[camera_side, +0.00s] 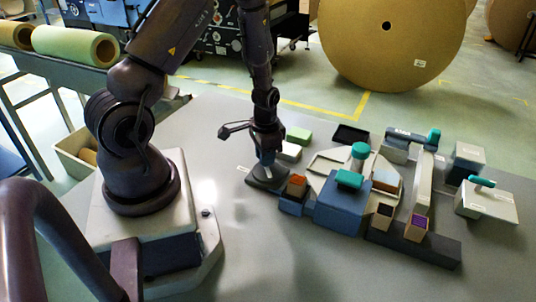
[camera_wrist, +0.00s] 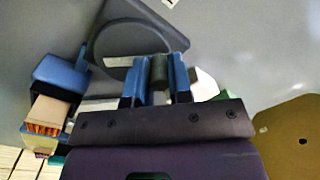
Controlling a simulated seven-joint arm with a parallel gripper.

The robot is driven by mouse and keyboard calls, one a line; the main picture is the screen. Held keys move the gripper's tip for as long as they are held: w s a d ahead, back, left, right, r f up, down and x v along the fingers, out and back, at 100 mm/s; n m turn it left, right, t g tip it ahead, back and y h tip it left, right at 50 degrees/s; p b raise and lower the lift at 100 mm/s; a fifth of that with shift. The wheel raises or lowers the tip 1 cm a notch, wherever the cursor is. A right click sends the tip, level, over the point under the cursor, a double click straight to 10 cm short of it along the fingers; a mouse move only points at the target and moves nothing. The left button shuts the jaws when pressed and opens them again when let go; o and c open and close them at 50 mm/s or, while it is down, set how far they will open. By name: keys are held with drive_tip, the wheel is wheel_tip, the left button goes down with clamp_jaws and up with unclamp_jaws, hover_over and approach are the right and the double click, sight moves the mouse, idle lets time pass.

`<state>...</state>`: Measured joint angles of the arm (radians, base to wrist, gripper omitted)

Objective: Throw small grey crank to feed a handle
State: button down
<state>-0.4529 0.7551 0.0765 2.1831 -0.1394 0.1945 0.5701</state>
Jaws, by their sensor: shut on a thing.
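My gripper (camera_side: 266,158) points down over a dark grey base (camera_side: 262,183) on the table, left of the other fixtures. In the wrist view, the blue fingers of my gripper (camera_wrist: 157,68) are shut on a grey upright piece, which looks like the handle of the small grey crank (camera_wrist: 158,69). The dark base (camera_wrist: 168,24) lies behind it with a round, ring-edged part (camera_wrist: 112,38) on top. The fingers hide the sides of the handle, and its lower end cannot be made out.
Right of the base stand a small blue box with an orange top (camera_side: 297,186), a blue block with a teal knob (camera_side: 341,207) and a dark rail (camera_side: 440,250). White and green blocks (camera_side: 298,134) sit close behind my gripper. The table's front is clear.

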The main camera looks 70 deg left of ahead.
drive_tip(key=n, duration=0.2)
drive_tip(key=s+n, duration=0.1)
drive_tip(key=n, duration=0.2)
drive_tip(key=shift+s+d+n, duration=0.15)
drive_tip(key=shift+n, duration=0.15)
drive_tip(key=shift+s+d+n, duration=0.15)
drive_tip(key=shift+s+n, duration=0.1)
drive_tip(key=shift+n, duration=0.85)
drive_tip(key=shift+s+d+n, duration=0.15)
drive_tip(key=shift+s+n, duration=0.05)
drive_tip(key=shift+n, duration=0.9)
drive_tip(key=c, duration=1)
unclamp_jaws()
drive_tip(key=shift+c, duration=0.2)
drive_tip(key=shift+r, duration=0.1)
wheel_tip(320, 180, up, 13)
drive_tip(key=shift+w, duration=0.15)
drive_tip(key=shift+d, duration=0.1)
